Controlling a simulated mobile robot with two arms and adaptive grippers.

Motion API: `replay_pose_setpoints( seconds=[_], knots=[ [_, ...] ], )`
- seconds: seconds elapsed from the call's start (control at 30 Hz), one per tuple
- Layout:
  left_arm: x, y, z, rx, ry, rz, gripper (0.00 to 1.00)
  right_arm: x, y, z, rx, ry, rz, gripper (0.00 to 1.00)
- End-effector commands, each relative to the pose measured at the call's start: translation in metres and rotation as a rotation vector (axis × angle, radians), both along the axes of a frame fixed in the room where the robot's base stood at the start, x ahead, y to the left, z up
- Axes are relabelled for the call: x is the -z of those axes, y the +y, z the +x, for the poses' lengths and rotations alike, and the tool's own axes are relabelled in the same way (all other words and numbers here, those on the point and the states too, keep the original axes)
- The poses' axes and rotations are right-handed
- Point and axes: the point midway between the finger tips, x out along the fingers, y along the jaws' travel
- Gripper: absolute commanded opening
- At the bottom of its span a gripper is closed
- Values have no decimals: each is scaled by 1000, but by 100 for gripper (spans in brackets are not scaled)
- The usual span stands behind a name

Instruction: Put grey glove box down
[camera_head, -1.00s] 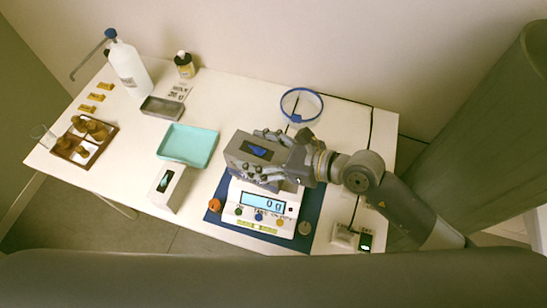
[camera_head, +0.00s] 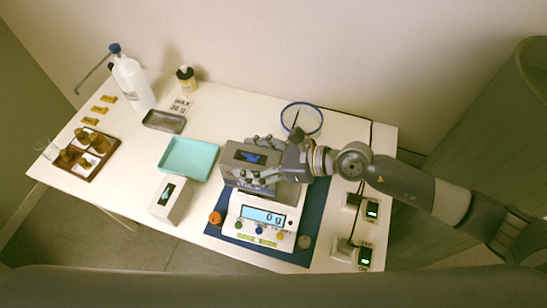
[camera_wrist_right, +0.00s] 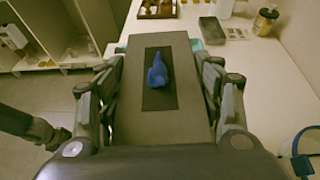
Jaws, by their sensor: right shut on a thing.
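The grey glove box (camera_head: 240,156) has a dark top panel with a blue glove showing. My right gripper (camera_head: 262,162) is shut on it, with fingers along its two long sides. In the right wrist view the grey glove box (camera_wrist_right: 160,115) fills the space between the fingers of my right gripper (camera_wrist_right: 165,90). The box is over the back of the white scale (camera_head: 262,238), whose display reads 0 g. I cannot tell whether the box touches anything below. My left gripper does not show.
The scale stands on a blue mat (camera_head: 313,215). A white box (camera_head: 172,200) and a teal tray (camera_head: 188,158) are on the left. A blue-rimmed round dish (camera_head: 302,118) is behind. An orange knob-like object (camera_head: 215,218) is beside the scale. Small green-display devices (camera_head: 364,256) are at right.

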Motion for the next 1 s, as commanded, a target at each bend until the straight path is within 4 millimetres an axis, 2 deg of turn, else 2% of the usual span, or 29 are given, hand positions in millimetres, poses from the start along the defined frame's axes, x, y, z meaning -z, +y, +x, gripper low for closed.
replay_pose_setpoints(
  seconds=[0.1,0.33,0.47,0.7,1.0],
  knots=[
    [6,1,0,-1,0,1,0,3,-19,14,5,-2,-1,24],
    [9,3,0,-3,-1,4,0,4,-45,32,2,-1,2,24],
    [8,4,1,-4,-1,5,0,7,-49,34,0,0,3,24],
    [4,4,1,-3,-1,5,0,36,-49,34,1,1,4,24],
    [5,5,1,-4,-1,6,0,40,-49,34,0,-2,4,24]
  ],
)
